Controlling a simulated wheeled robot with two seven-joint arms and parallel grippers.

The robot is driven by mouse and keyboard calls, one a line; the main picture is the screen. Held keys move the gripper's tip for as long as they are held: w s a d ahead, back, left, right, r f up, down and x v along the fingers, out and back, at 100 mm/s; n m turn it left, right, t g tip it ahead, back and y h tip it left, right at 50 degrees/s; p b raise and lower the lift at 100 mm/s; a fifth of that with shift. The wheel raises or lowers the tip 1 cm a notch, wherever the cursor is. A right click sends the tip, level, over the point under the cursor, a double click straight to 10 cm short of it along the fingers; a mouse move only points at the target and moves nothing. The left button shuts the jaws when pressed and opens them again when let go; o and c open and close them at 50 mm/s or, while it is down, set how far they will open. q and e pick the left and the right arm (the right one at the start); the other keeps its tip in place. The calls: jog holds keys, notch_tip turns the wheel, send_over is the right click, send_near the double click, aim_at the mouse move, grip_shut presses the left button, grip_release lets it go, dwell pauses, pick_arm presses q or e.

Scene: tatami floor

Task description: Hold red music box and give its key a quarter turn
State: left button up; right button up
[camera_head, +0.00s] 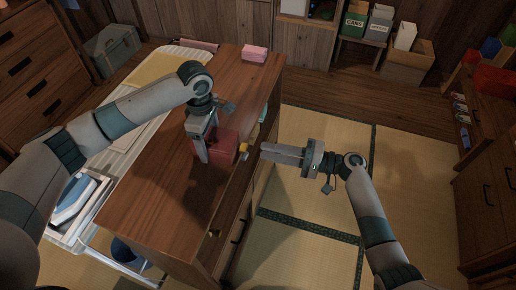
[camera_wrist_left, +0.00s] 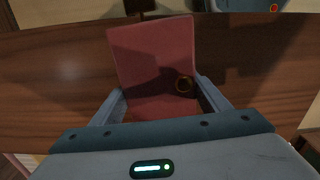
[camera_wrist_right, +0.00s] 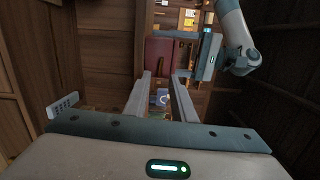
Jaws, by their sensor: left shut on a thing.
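The red music box (camera_head: 226,148) stands on the brown wooden cabinet top near its right edge. My left gripper (camera_head: 202,158) reaches down from above and is shut on the box. A small yellow key (camera_head: 243,149) sticks out on the box's right side. My right gripper (camera_head: 264,152) is level, pointing left at the key from just beyond the edge. Its fingers are parted with a gap (camera_wrist_right: 160,85) between them. Whether they touch the key cannot be told.
A pink box (camera_head: 254,53) lies at the cabinet's far end. The cabinet top (camera_head: 150,210) nearer me is bare. Tatami floor (camera_head: 320,190) on the right is clear.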

jog(key=d, duration=0.3)
jog(key=s+d, duration=0.1)
jog(key=d, duration=0.1)
jog(key=shift+d, duration=0.35)
pick_arm(q)
jog(key=o, duration=1.5)
jog(key=shift+r, duration=0.1)
notch_tip(320, 180, up, 12)
jog(key=shift+f, duration=0.1)
jog(key=shift+d, duration=0.1)
pick_arm(e)
jog(key=shift+d, duration=0.15)
